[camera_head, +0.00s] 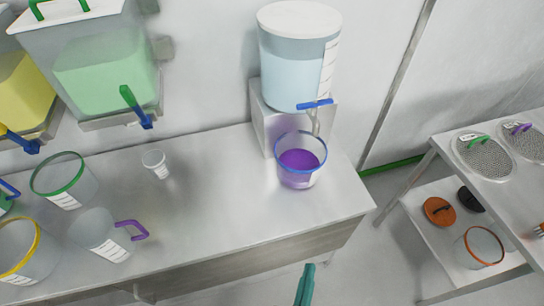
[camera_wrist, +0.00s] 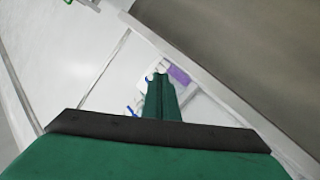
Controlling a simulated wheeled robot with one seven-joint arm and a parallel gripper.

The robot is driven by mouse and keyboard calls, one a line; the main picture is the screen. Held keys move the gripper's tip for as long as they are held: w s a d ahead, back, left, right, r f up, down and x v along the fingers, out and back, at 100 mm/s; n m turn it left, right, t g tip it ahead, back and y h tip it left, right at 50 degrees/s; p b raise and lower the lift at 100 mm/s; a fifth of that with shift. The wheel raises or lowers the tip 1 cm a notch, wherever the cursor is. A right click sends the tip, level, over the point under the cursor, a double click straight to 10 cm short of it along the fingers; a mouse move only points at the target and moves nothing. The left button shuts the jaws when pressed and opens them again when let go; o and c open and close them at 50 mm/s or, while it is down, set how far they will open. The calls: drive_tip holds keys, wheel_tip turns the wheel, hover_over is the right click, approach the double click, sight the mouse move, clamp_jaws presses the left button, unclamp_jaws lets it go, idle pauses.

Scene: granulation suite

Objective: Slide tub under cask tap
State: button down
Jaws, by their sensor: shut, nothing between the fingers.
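The cask (camera_head: 298,60) is a clear cylinder with a white lid and pale blue liquid, on a steel stand against the back wall. Its tap (camera_head: 315,106) has a blue handle and a spout pointing down. A clear tub (camera_head: 297,180) with a blue rim and purple contents stands upright on the bench in front of the stand. In the picture the spout's lower end meets the tub's rear right rim; exact alignment is unclear. My gripper (camera_head: 305,284) is shut and empty, in front of the bench, apart from the tub. Its teal fingers also show in the wrist view (camera_wrist: 161,86).
The steel bench (camera_head: 215,210) is clear left of the tub. A small white cup (camera_head: 156,163), a purple-handled jug (camera_head: 100,234), a green-rimmed tub (camera_head: 65,181) and a yellow-rimmed tub (camera_head: 22,250) stand further left. A rack (camera_head: 431,170) stands at right, across a gap.

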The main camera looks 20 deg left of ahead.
drive_tip(key=w+r+n+t+y, duration=0.1)
drive_tip(key=w+r+n, duration=0.3)
drive_tip(key=w, duration=0.6)
drive_tip(key=w+a+r+n, duration=0.1)
drive_tip(key=w+r+n, duration=0.35)
drive_tip(key=w, duration=0.45)
drive_tip(key=w+r+n+t+y, duration=0.1)
drive_tip(key=w+r+n, duration=0.35)
drive_tip(key=w, duration=0.55)
drive_tip(key=w+a, duration=0.1)
drive_tip(key=a, duration=0.6)
drive_tip(key=w+a, duration=0.2)
drive_tip(key=a, duration=0.5)
drive_tip(key=w+a, duration=0.1)
drive_tip(key=a, duration=0.6)
drive_tip(key=shift+w+a+f, duration=0.1)
drive_tip(key=shift+w+f, duration=0.15)
drive_tip(key=shift+w, duration=0.05)
drive_tip(key=f, duration=1)
drive_tip(key=shift+d, duration=0.2)
drive_tip(key=shift+d+f, duration=0.1)
drive_tip(key=shift+d, duration=0.1)
drive_tip(key=shift+s+d, duration=0.15)
drive_tip(key=shift+d, duration=0.15)
